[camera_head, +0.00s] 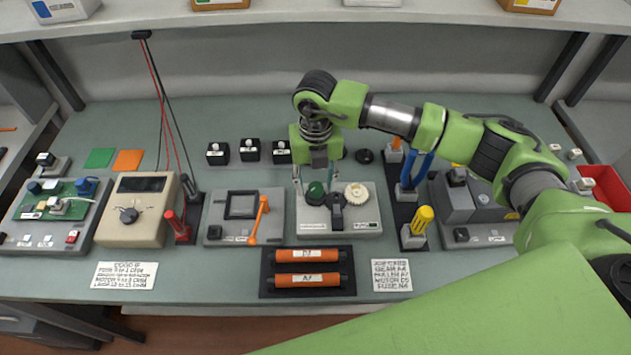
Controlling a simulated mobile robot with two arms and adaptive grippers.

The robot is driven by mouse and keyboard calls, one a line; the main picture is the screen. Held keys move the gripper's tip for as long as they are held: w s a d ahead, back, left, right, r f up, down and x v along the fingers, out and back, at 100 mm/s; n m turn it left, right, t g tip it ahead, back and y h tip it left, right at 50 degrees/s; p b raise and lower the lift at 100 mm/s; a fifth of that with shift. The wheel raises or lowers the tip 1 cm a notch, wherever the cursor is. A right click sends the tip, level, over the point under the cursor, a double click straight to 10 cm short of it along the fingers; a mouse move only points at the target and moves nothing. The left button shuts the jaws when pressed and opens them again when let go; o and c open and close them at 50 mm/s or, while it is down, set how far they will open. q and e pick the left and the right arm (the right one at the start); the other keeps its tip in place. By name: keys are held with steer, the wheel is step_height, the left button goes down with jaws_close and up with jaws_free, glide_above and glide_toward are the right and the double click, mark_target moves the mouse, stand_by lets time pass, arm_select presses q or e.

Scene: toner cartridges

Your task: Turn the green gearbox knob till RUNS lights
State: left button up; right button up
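The gearbox (366,222) is a light grey unit in the middle of the bench. Its green knob (315,194) is a dark green dome at the unit's left. A cream toothed gear (356,193) sits to the right of the knob, with a dark upright part (337,212) between and in front of them. My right gripper (316,180) points down just over the green knob, its fingers spread apart to either side; contact cannot be told. I cannot make out a lit RUNS lamp. My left gripper is not in view.
A grey unit with an orange lever (259,220) stands left of the gearbox. A black tray with orange cartridges (308,281) lies in front. My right arm covers the bench's right side.

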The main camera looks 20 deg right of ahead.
mark_target(316, 186)
steer(key=shift+r, duration=0.15)
step_height(316, 186, up, 12)
stand_by(0.4)
steer(key=shift+f, duration=0.2)
